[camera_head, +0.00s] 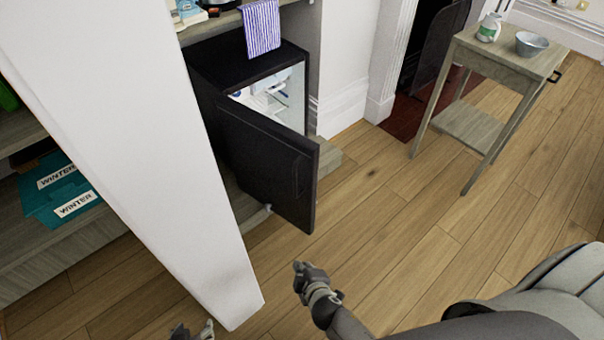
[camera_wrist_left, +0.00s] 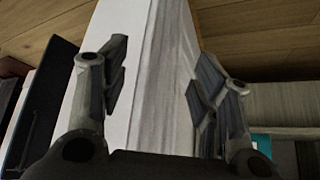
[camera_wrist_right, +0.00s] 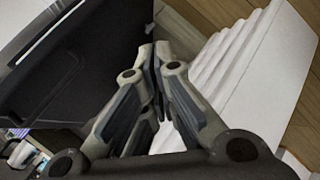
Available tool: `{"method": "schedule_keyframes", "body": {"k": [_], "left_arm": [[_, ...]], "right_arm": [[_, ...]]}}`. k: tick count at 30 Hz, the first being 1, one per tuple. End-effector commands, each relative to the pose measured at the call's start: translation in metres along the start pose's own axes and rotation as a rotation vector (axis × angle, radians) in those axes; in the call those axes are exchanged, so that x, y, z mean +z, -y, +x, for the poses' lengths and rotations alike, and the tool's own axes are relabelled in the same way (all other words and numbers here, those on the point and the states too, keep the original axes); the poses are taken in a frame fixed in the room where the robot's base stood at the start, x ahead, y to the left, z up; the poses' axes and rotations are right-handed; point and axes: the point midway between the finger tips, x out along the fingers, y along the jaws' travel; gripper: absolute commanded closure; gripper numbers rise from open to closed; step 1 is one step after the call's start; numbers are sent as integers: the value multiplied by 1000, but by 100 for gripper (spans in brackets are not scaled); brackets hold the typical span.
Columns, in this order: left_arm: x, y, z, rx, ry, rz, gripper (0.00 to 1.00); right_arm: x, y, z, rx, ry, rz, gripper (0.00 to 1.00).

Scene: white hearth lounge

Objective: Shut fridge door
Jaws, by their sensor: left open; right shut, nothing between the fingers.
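The small black fridge (camera_head: 233,62) stands in a shelf unit in the head view, its lit inside showing. Its black door (camera_head: 268,160) is swung open toward me, its free edge at the right. My right gripper (camera_head: 301,268) is shut and empty, just below the door's lower free corner and apart from it in the picture. In the right wrist view the shut fingertips (camera_wrist_right: 154,52) point up beside the dark door panel (camera_wrist_right: 85,62). My left gripper (camera_head: 192,330) is open at the bottom edge of the head view. In the left wrist view its fingers (camera_wrist_left: 160,68) are apart, with the door (camera_wrist_left: 42,105) at the left.
A white pillar (camera_head: 130,120) stands left of the door, close to my left gripper. Teal boxes (camera_head: 60,190) sit on a shelf behind it. A wooden side table (camera_head: 505,62) with a bowl (camera_head: 531,43) stands at the right. The wooden floor right of the door is clear.

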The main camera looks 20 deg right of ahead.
Motion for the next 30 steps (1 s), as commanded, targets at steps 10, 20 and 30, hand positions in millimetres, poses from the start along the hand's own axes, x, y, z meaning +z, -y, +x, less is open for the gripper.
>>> {"method": "schedule_keyframes", "body": {"k": [10, 20, 30], "left_arm": [[-87, 0, -50, -3, -230, -2, 43], [-121, 0, -106, -5, -356, -3, 43], [-117, 2, -115, -7, -325, -4, 43]], "right_arm": [[-64, -121, -11, 429, -53, -259, 100], [-83, -193, -58, 698, -4, -370, 100], [-88, -218, -52, 732, 6, -383, 100]]}}
